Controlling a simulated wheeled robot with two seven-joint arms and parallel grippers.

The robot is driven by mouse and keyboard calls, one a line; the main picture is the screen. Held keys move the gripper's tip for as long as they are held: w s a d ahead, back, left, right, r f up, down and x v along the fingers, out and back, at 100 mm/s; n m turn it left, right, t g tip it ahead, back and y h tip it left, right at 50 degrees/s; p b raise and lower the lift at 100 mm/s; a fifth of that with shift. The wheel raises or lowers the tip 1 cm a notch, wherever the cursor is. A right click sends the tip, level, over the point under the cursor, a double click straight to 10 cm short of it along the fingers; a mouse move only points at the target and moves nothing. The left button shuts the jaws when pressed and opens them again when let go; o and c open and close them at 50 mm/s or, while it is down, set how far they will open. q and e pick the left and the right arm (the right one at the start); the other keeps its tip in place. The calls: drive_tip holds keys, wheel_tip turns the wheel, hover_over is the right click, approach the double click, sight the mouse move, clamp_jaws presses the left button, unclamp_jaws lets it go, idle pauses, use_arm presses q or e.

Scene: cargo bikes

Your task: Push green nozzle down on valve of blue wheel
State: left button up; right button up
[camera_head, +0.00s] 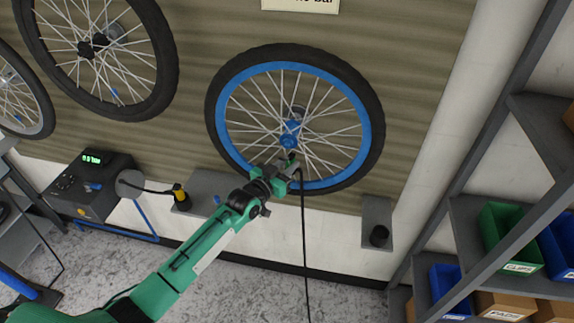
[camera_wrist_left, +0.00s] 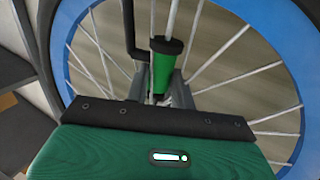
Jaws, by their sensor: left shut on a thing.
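The blue wheel (camera_head: 373,118) hangs on the wall panel, with a blue rim, black tyre and blue hub. My left gripper (camera_head: 292,164) is in front of its lower spokes, just inside the bottom of the rim. In the left wrist view, the gripper (camera_wrist_left: 170,92) is shut on the green nozzle (camera_wrist_left: 163,66), which has a black top and a black hose (camera_wrist_left: 130,30) beside it. The blue rim (camera_wrist_left: 262,18) curves behind the nozzle. The valve is not clearly visible, and I cannot tell whether the nozzle touches it. My right gripper is not in view.
A dark pump box (camera_head: 88,187) with a green display stands at the left. A yellow-and-black nozzle (camera_head: 180,194) is on the grey shelf beside it. The hose (camera_head: 304,235) hangs below my gripper. Shelving with green (camera_head: 511,240) and blue bins is at the right.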

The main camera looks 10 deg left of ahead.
use_arm(q)
drive_tip(key=shift+f, duration=0.35)
idle(0.3)
drive_tip(key=o, duration=1)
drive_tip(key=shift+o, duration=0.4)
drive_tip(key=shift+p+v, duration=0.35)
drive_tip(key=shift+v, duration=0.55)
drive_tip(key=shift+p+v, duration=0.75)
drive_tip(key=shift+v, duration=0.7)
drive_tip(key=shift+p+v, duration=1.1)
drive_tip(key=shift+v, duration=1.55)
